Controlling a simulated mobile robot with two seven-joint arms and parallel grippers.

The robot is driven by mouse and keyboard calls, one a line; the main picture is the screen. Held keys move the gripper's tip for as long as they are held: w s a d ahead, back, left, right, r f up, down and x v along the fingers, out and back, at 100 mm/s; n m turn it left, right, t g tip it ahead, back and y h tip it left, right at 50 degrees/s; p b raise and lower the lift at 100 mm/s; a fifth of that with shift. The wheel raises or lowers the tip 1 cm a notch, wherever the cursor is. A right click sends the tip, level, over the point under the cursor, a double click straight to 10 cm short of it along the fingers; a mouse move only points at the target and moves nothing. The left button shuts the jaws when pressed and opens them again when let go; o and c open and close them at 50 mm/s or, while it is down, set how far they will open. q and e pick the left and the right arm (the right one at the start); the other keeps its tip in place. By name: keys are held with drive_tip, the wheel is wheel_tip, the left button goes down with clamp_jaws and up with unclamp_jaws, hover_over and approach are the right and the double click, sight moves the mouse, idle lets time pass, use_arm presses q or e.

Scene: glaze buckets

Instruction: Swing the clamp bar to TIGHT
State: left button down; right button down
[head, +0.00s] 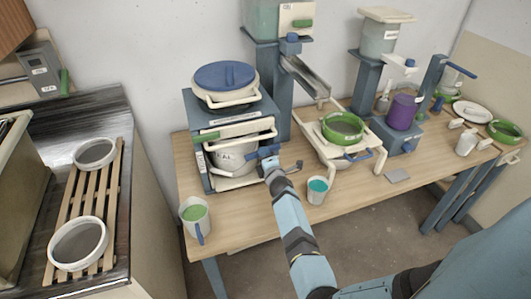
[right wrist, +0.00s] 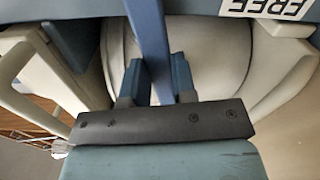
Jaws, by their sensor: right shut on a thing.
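The clamp bar is a blue bar (right wrist: 152,45) running between my fingers in the right wrist view. In the head view a blue piece of it (head: 266,151) shows at the front right of the frame that holds a white bucket (head: 236,160). My right gripper (head: 270,166) is shut on the bar, and its two blue fingers (right wrist: 157,80) lie on either side of it. A white label (right wrist: 265,8) reading FREE, upside down, shows to the right of the bar. I see no TIGHT label. My left gripper is not in view.
A teal-filled cup (head: 317,190) stands close to the right of my gripper, and a green-filled jug (head: 195,215) stands at the table's left end. The table front (head: 265,222) is clear.

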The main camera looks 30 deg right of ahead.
use_arm(q)
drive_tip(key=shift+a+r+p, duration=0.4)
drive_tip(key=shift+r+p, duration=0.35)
drive_tip(key=shift+p, duration=0.05)
use_arm(e)
drive_tip(key=shift+a+r+m, duration=0.1)
drive_tip(key=shift+r+m, duration=0.4)
drive_tip(key=shift+m, duration=0.5)
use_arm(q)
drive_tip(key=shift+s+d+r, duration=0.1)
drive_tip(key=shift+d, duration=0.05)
use_arm(e)
drive_tip(key=c, duration=0.9)
unclamp_jaws()
